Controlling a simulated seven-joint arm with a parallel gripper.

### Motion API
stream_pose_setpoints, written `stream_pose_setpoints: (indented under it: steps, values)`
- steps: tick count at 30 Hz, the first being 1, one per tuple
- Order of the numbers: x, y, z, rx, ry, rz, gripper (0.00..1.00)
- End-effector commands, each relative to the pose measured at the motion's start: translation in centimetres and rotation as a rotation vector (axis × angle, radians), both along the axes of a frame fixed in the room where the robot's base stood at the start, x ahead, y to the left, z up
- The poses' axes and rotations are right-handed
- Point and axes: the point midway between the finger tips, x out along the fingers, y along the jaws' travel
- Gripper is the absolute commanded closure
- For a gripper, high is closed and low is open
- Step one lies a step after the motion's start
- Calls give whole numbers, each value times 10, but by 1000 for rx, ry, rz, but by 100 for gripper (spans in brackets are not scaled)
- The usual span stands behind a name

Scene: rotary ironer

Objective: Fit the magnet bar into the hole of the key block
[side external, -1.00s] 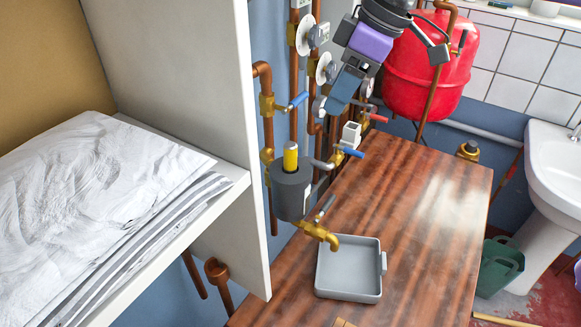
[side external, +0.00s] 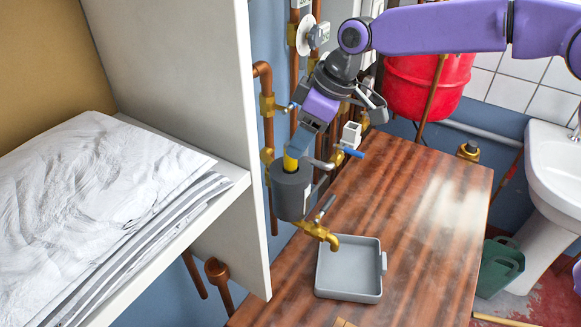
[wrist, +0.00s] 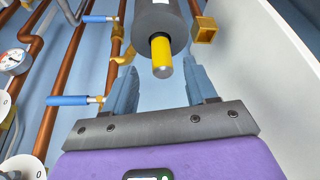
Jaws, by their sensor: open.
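The magnet bar seems to be the yellow rod with a silver end. It stands in a dark grey cylindrical holder (side external: 292,192). In the side view the yellow bar (side external: 290,163) shows just above the holder, its upper part hidden by my gripper (side external: 296,148). In the wrist view the yellow bar (wrist: 161,50) sticks out of the grey holder (wrist: 158,15). My open gripper (wrist: 160,76) has one finger on each side of it, with gaps visible. A small white block (side external: 351,134) by the blue-handled valve may be the key block; its hole is not clear.
Copper pipes (side external: 265,75) and blue-handled valves (wrist: 68,100) crowd the wall beside the holder. A brass tap (side external: 318,233) sits below it. A grey tray (side external: 350,293) lies on the wooden top (side external: 430,215), which is otherwise mostly clear. A white panel (side external: 215,120) stands at left.

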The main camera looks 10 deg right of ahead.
Motion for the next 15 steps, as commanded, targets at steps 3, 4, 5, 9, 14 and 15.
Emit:
stream_pose_setpoints:
  steps: [3,4,5,9,14,15]
  values:
    - [1,2,-6,0,1,0,43]
    - [1,3,-8,0,1,0,43]
    - [2,5,-11,-1,1,1,43]
    - [5,14,-30,-1,1,1,43]
    - [8,20,-45,0,0,0,43]
    - [9,20,-47,0,0,0,43]
